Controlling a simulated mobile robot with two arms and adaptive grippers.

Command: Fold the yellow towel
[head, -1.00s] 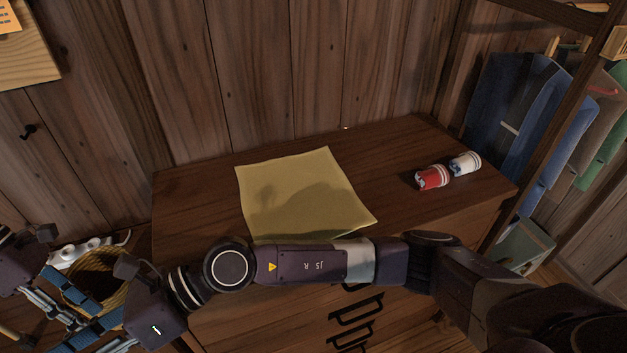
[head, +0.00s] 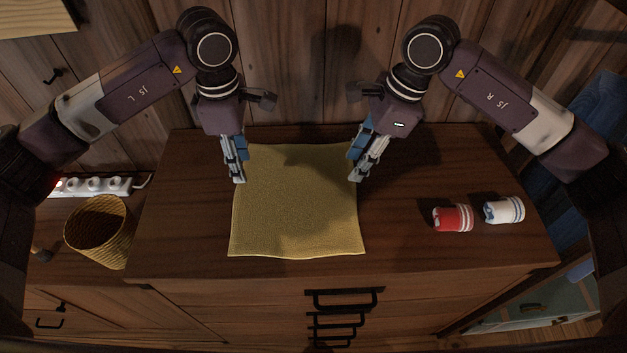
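The yellow towel (head: 297,205) lies flat and spread out on the wooden cabinet top, its near edge close to the front edge. My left gripper (head: 238,178) points down at the towel's left side, near the far left corner. My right gripper (head: 355,177) points down at the right side, near the far right corner. The fingers of both grippers are seen edge-on, so I cannot tell whether they are open or shut, or whether they touch the cloth. The towel's far corners are partly hidden by the grippers.
A red-and-white rolled item (head: 453,218) and a white-and-blue one (head: 504,210) lie on the cabinet top (head: 400,240) to the right. A wicker basket (head: 98,232) and a white power strip (head: 95,186) are at the left. A wooden wall stands behind.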

